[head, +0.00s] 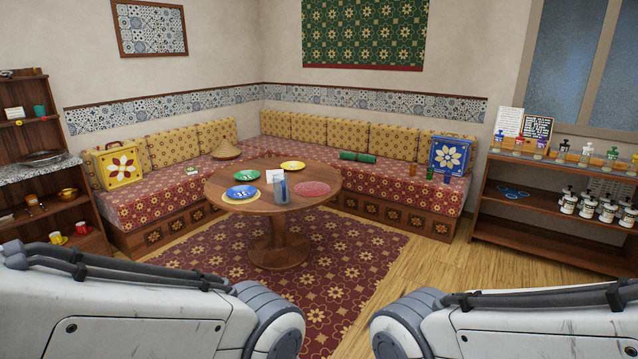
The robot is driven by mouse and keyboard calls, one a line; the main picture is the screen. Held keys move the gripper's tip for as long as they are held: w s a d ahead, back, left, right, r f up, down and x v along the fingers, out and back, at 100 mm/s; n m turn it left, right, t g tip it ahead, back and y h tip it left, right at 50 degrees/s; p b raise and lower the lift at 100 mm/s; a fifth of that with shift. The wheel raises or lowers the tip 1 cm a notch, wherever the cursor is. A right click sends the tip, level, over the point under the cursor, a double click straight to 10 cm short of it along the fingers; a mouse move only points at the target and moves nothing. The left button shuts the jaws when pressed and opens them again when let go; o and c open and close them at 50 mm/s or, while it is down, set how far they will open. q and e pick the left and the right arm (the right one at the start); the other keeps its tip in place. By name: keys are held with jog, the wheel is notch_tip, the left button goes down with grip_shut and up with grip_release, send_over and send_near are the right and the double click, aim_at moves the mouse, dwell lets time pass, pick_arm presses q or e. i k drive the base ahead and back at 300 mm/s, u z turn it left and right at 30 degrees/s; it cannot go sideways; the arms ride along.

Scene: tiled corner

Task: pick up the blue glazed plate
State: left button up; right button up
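A round wooden table (222,181) stands on a single pedestal ahead of me. Neither gripper shows; only pale links of my two arms fill the bottom corners, well short of the table.
The table also holds a yellow plate (292,165), a red patterned round piece (313,188), a blue-grey cylinder (281,190) and a white card (273,175). A corner bench (165,196) wraps behind. Shelves stand left (35,160) and right (560,231). The rug (330,262) before the table is clear.

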aim_at(241, 190)
jog(key=u, duration=0.2)
jog(key=i, duration=3.05)
jog(key=u, duration=0.4)
